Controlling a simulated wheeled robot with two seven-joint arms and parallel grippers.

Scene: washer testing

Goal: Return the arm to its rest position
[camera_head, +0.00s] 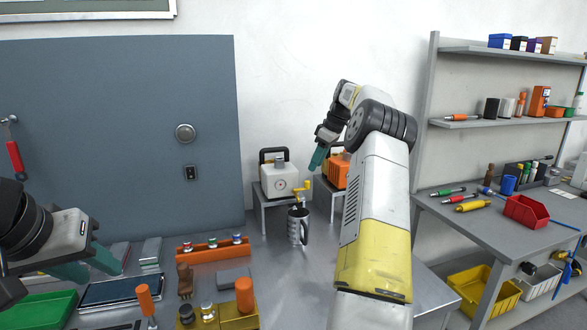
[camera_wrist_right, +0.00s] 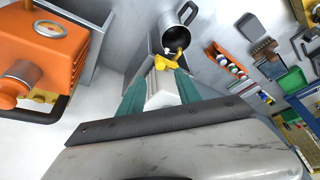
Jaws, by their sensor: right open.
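My right arm (camera_head: 375,200) rises from the bottom of the head view and bends over at the top. Its gripper (camera_head: 318,160) points down, beside the orange machine at the back. In the right wrist view the teal fingers of this gripper (camera_wrist_right: 162,82) are apart. The yellow tap (camera_wrist_right: 170,60) and the metal mug (camera_wrist_right: 180,32) show beyond them. I see nothing held. My left gripper (camera_head: 97,270) is at the left, above the bench, with its teal fingers apart and nothing seen between them.
A white machine (camera_head: 280,183) and an orange machine (camera_head: 338,170) stand on small stands at the back. The mug (camera_head: 296,228) stands under the yellow tap (camera_head: 303,188). An orange rack (camera_head: 212,252) and a tablet (camera_head: 120,291) lie at the left. A shelved workbench (camera_head: 480,222) is at the right.

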